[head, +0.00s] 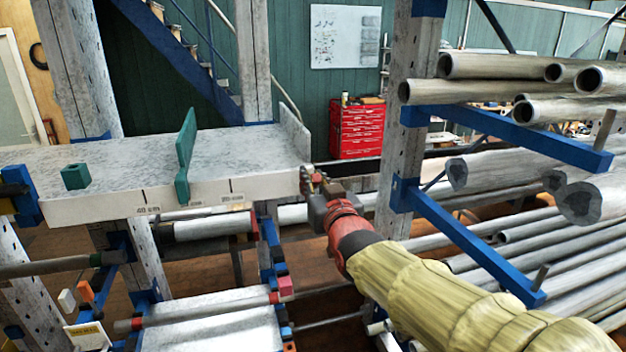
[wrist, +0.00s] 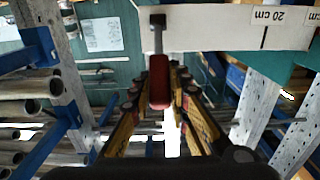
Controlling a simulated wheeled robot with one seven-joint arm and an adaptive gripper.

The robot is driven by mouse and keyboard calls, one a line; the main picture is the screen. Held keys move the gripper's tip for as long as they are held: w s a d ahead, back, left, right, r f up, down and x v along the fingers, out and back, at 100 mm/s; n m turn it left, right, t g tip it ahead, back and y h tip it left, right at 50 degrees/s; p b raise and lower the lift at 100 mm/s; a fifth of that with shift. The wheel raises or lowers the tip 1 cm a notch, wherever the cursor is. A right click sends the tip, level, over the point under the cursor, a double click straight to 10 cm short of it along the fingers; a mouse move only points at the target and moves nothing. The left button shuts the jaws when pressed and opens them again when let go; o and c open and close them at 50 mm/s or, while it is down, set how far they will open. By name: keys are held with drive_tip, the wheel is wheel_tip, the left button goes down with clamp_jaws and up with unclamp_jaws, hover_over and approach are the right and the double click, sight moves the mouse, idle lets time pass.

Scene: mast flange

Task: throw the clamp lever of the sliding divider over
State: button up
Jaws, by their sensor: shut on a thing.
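The shelf (head: 100,205) has a white front edge with centimetre marks. A green upright divider (head: 185,150) stands across it and hooks over the front edge. In the wrist view, a lever with a red grip (wrist: 158,82) and a grey shank (wrist: 157,35) lies between my fingers, beside the strip marked 20 cm (wrist: 265,25). My gripper (head: 312,188) is at the right front corner of the shelf, and it also shows in the wrist view (wrist: 160,85), shut on the red grip. In the head view my gripper mostly hides the lever. How the lever joins the divider cannot be seen.
A small green block (head: 75,176) sits on the shelf's left part. A rack post (head: 405,150) and blue arms (head: 470,245) bearing pipes (head: 500,90) stand close to the right of my arm. A red tool cabinet (head: 357,130) is farther back.

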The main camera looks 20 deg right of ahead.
drive_tip(key=shift+s+f+b, duration=0.3)
drive_tip(key=shift+f+b, duration=0.2)
drive_tip(key=shift+s+f+b, duration=0.25)
drive_tip(key=shift+f+b, duration=0.25)
drive_tip(key=o, duration=0.8)
drive_tip(key=shift+r, duration=0.2)
drive_tip(key=shift+s, duration=0.15)
drive_tip(key=s+b, duration=0.3)
drive_tip(key=s, duration=0.4)
drive_tip(key=shift+s+b, duration=0.35)
drive_tip(key=shift+s, duration=0.05)
